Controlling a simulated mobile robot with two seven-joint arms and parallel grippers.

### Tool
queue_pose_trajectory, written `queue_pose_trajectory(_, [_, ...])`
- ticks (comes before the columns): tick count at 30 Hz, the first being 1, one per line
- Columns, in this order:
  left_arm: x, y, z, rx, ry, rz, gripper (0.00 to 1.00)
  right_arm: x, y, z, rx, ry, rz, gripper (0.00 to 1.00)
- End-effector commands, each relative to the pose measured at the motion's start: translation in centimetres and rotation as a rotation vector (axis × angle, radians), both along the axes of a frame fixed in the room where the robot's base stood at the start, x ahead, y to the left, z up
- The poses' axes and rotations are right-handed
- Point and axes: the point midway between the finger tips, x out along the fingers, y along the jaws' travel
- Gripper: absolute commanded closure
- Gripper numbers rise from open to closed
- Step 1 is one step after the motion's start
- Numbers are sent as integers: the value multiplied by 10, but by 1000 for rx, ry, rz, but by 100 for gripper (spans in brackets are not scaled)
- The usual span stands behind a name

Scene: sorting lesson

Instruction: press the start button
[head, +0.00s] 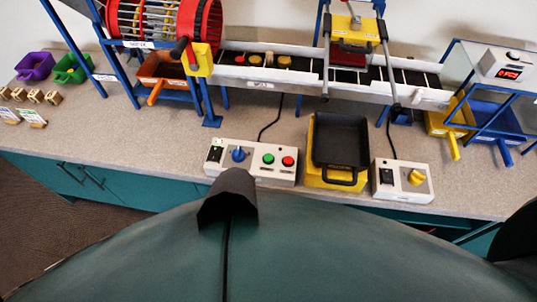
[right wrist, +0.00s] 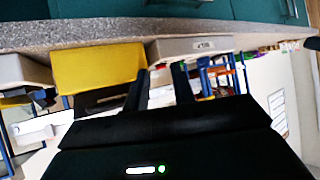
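The left control box (head: 250,174) is white and sits near the counter's front edge in the head view. It carries a green button (head: 268,158), a red button (head: 288,161), a blue knob (head: 238,154) and a black switch (head: 216,152). Which label reads start is too small to tell. My right gripper (right wrist: 160,86) shows in the right wrist view with its two dark fingers apart and nothing between them. My left gripper is not in view.
A yellow stand (head: 333,180) with a black handled tray (head: 340,140) is right of the box; it also shows in the wrist view (right wrist: 95,68). Another control box (head: 403,190) has a yellow knob. Behind are a conveyor (head: 300,80) and red drum (head: 190,20).

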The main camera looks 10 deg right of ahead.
Motion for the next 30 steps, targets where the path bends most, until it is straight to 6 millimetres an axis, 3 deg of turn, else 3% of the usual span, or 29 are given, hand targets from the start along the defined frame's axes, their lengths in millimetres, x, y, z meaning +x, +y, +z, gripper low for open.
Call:
queue_pose_trajectory(9, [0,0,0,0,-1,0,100,0,-1,0,-1,1,-1,100])
queue_pose_trajectory(30, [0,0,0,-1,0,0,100,0,-1,-1,-2,1,-2,100])
